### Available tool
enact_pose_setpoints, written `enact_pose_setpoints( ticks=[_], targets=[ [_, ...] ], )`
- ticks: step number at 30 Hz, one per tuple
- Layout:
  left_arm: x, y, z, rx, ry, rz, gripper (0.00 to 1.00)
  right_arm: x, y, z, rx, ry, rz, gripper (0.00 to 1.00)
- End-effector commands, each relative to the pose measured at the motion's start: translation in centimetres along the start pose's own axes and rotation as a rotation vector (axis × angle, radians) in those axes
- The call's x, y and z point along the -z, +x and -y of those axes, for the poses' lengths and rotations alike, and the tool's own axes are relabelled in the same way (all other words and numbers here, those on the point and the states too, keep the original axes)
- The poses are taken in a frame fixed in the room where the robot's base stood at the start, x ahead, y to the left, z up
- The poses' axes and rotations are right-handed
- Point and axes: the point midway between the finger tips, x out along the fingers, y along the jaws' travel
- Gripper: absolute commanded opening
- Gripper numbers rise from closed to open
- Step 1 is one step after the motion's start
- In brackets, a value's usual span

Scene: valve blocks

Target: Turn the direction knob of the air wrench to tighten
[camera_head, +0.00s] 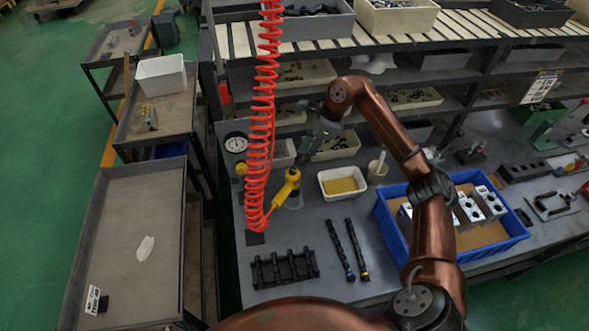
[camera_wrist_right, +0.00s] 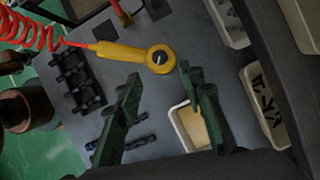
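The yellow air wrench (camera_head: 287,187) is at the left part of the workbench, joined to a red coiled hose (camera_head: 262,110). In the right wrist view the wrench (camera_wrist_right: 128,52) lies across the upper middle, its round head bearing the dark direction knob (camera_wrist_right: 159,58) with a pale mark. My right gripper (camera_head: 322,128) is above the bench, up and to the right of the wrench. In the wrist view its two dark green fingers (camera_wrist_right: 158,73) are spread apart and empty, with the tips just below the wrench head. I cannot tell the exact gap to the knob. My left gripper is out of view.
A black rack (camera_head: 285,270) and two dark shafts (camera_head: 347,250) lie in front of the wrench. A white bin with yellow contents (camera_head: 342,169) stands right of it, then a blue crate (camera_head: 383,222) holding metal blocks. Shelves (camera_head: 430,75) rise behind.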

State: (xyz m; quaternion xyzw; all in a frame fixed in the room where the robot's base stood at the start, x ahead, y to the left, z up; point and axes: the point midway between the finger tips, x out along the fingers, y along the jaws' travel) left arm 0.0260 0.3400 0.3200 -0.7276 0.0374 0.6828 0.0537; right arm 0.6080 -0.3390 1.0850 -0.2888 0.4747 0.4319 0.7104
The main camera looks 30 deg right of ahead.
Motion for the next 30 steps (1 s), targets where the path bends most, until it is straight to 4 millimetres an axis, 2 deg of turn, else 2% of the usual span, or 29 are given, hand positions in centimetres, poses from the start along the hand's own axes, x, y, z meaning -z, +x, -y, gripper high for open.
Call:
enact_pose_setpoints(
  ticks=[6, 15, 26, 30],
  targets=[
    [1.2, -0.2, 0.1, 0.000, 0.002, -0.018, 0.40, -0.2, 2.9, -0.1, -0.005, -0.002, 0.002, 0.36],
    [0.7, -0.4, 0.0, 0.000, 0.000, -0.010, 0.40, -0.3, 6.9, -0.1, -0.003, -0.003, 0.002, 0.36],
    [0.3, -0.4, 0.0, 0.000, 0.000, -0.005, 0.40, -0.3, 7.6, 0.0, -0.001, -0.004, 0.000, 0.36],
    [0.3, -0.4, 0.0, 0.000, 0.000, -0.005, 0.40, -0.3, 7.6, 0.0, -0.001, -0.004, 0.000, 0.27]
  ],
)
